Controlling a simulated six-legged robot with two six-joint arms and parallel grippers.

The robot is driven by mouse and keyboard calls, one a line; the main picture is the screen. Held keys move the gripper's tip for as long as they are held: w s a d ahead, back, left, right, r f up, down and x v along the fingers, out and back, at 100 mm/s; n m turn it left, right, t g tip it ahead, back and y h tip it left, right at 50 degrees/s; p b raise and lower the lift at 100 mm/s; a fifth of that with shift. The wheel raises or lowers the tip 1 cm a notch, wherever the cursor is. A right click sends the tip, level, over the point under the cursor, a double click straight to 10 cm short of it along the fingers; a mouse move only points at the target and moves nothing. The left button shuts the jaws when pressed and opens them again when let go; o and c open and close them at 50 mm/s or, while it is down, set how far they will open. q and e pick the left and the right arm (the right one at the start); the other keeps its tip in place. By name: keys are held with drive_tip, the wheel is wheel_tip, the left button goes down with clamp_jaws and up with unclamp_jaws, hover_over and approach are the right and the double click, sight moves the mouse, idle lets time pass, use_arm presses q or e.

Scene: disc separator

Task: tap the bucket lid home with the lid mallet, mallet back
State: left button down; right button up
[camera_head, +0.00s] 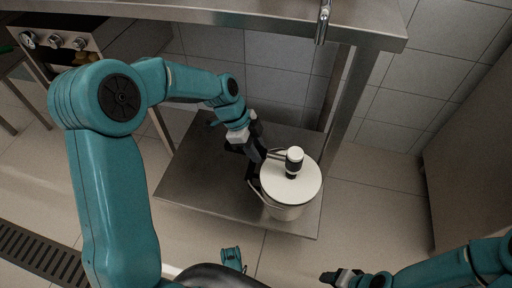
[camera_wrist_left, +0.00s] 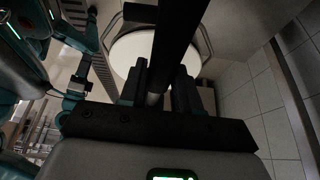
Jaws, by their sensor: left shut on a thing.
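The bucket (camera_head: 284,212) is pale and stands on the low steel shelf. Its round white lid (camera_head: 307,183) lies on top; I cannot tell whether it is fully seated. The lid also shows in the left wrist view (camera_wrist_left: 130,52). My left gripper (camera_head: 262,158) is shut on the handle of the lid mallet (camera_head: 294,155), at the lid's left far side. The mallet head, dark with a white end up, is above the lid; contact with it is unclear. In the left wrist view the dark head (camera_wrist_left: 180,35) hides part of the lid. My right gripper (camera_head: 338,277) is low at right, away from the bucket.
The steel shelf (camera_head: 200,175) has free room left of the bucket. A steel worktop (camera_head: 250,17) with a tap (camera_head: 323,22) overhangs behind, and a table leg (camera_head: 350,105) stands behind the bucket. A knobbed appliance (camera_head: 75,42) is at upper left.

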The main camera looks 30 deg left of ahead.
use_arm(q)
wheel_tip(320, 180, up, 4)
drive_tip(key=shift+r+p, duration=0.15)
drive_tip(key=shift+p, duration=0.9)
wheel_tip(320, 180, down, 6)
drive_tip(key=b, duration=0.5)
drive_tip(key=shift+r+p, duration=0.4)
drive_tip(key=shift+r, duration=0.15)
wheel_tip(320, 180, up, 4)
drive_tip(key=p, duration=0.3)
drive_tip(key=shift+r, duration=0.1)
use_arm(e)
drive_tip(key=shift+r, duration=0.85)
use_arm(q)
drive_tip(key=shift+r+p, duration=0.35)
drive_tip(key=shift+w+r+p, duration=0.1)
drive_tip(key=shift+r+p, duration=1)
drive_tip(key=shift+r, duration=0.45)
use_arm(e)
drive_tip(key=shift+r, duration=1.4)
